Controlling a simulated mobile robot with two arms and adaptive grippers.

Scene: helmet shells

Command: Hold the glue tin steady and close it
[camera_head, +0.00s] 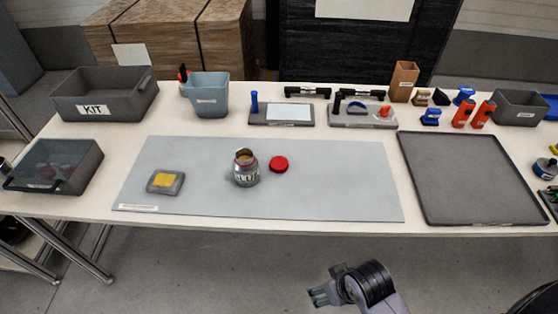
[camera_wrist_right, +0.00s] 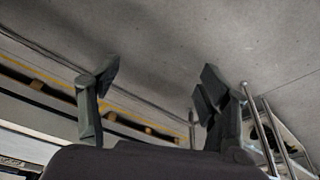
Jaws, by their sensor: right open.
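The glue tin (camera_head: 246,172) stands upright on the grey-blue mat (camera_head: 330,192) in the head view. Its top is open and shows a yellowish-brown inside. The red lid (camera_head: 279,164) lies on the mat just right of the tin, apart from it. My right gripper (camera_head: 318,296) is in front of the table, below its front edge in the picture and well away from the tin. In the right wrist view its two fingers (camera_wrist_right: 155,98) stand apart with nothing between them. My left gripper is not in view.
A small grey dish with a yellow pad (camera_head: 165,181) lies left on the mat. A dark empty tray (camera_head: 470,178) is at the right. Grey bins (camera_head: 104,92), a blue-grey bucket (camera_head: 207,94) and tools line the back. The mat around the tin is mostly clear.

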